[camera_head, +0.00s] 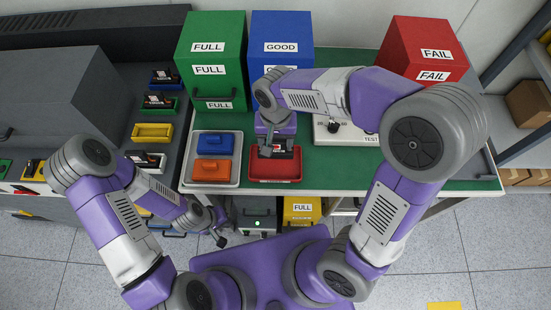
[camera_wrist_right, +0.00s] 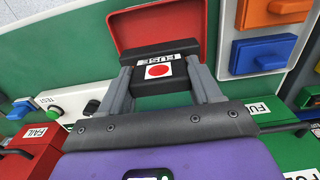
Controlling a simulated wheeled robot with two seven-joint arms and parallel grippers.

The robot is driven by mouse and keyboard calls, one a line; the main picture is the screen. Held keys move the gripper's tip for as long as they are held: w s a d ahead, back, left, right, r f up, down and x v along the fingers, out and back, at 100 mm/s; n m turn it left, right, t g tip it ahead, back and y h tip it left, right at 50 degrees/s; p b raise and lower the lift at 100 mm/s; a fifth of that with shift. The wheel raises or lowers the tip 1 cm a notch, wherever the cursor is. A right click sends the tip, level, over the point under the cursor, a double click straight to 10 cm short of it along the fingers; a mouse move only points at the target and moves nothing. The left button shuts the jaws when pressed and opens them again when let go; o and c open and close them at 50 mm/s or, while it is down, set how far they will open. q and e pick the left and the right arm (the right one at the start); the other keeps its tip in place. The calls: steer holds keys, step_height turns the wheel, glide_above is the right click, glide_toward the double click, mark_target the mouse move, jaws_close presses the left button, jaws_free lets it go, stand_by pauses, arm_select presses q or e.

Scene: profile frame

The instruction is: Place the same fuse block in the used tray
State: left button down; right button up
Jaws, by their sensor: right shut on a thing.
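My right gripper (camera_head: 277,147) is shut on a dark fuse block (camera_head: 281,153). In the right wrist view the gripper (camera_wrist_right: 160,88) has a finger on each side of the fuse block (camera_wrist_right: 160,72), whose white label reads FUSE and carries a red dot. The block is over a small red tray (camera_head: 274,179) on the green table; the tray also shows in the wrist view (camera_wrist_right: 130,30). I cannot tell whether the block touches the tray floor. No label reading "used" is legible. My left gripper (camera_head: 221,238) hangs low in front of the table, its fingers too small to judge.
A grey tray (camera_head: 187,182) with a blue block (camera_head: 214,143) and an orange block (camera_head: 212,170) stands left of the red tray. Green FULL (camera_head: 232,38), blue GOOD (camera_head: 285,28) and red FAIL (camera_head: 420,42) boxes stand behind. A TEST device (camera_head: 350,136) is to the right.

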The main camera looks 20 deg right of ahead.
mark_target(275, 153)
step_height(275, 153, down, 7)
steer(key=shift+w+r+b, duration=0.1)
steer(key=shift+r+b, duration=0.05)
steer(key=shift+b, duration=0.8)
steer(key=shift+f, duration=0.2)
steer(key=o, duration=1.1)
steer(key=shift+r, duration=0.15)
step_height(275, 153, up, 12)
steer(key=p, duration=0.3)
steer(key=shift+r+p, duration=0.1)
steer(key=shift+p, duration=0.3)
